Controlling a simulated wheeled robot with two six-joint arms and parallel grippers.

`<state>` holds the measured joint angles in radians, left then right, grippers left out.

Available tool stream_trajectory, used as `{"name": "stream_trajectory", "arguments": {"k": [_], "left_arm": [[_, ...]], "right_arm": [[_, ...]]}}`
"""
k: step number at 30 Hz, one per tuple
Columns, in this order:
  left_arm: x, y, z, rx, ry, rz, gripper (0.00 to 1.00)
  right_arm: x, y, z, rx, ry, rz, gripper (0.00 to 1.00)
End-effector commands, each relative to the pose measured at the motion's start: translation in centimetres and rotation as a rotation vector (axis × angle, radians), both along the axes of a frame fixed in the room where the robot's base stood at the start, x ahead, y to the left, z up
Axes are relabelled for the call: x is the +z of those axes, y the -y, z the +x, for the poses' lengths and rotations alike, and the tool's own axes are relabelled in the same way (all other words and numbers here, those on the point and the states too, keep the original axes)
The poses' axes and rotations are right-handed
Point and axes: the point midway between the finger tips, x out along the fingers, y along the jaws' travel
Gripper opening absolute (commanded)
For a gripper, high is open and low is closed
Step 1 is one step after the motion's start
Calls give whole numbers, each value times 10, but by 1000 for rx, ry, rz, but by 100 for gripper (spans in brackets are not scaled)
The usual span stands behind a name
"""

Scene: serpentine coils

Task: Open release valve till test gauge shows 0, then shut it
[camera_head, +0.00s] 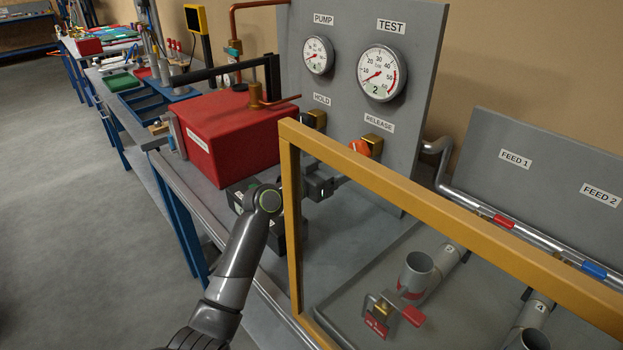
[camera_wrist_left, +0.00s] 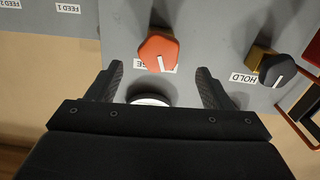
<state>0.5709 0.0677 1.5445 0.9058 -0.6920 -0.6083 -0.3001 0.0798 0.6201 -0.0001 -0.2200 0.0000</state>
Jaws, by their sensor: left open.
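The release valve has an orange knob (camera_head: 358,147) on a brass body, under the RELEASE label on the grey panel. In the left wrist view the orange knob (camera_wrist_left: 158,50) shows a white line, close to upright in the picture. My left gripper (camera_wrist_left: 160,72) is open, one finger on each side of the knob in that view; I see no contact. In the head view its arm reaches behind the yellow frame, and the fingers are hard to make out below the knob. The test gauge (camera_head: 382,73) has its needle pointing down-left, near the low end. My right gripper is not in view.
A yellow frame (camera_head: 450,215) stands in front of the panel. The pump gauge (camera_head: 318,55) and the black hold knob (camera_wrist_left: 277,70) are beside the release valve. A red box (camera_head: 225,135) sits left; pipes and fittings lie in a tray at right.

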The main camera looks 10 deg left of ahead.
Motion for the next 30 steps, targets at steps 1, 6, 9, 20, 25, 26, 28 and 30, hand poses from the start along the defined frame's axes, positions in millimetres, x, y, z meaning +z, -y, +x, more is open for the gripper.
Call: {"name": "stream_trajectory", "arguments": {"k": [1, 6, 9, 20, 25, 26, 28, 30], "left_arm": [[-2, -6, -8, 1, 1, 2, 74], [-2, -22, -30, 1, 2, 2, 74], [-2, -30, -40, 1, 1, 3, 74], [0, -40, -55, 0, -1, 1, 74], [0, -39, -55, 0, -1, 1, 74], [0, -39, -55, 0, -1, 1, 74], [0, -39, -55, 0, -1, 1, 74], [-1, -40, -55, 0, -2, 1, 74]], "right_arm": [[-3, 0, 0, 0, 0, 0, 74], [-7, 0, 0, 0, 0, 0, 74], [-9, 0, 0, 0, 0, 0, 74], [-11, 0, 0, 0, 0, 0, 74], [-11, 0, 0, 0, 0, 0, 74], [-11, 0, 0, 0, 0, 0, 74], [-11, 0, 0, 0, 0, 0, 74], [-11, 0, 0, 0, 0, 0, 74]]}}
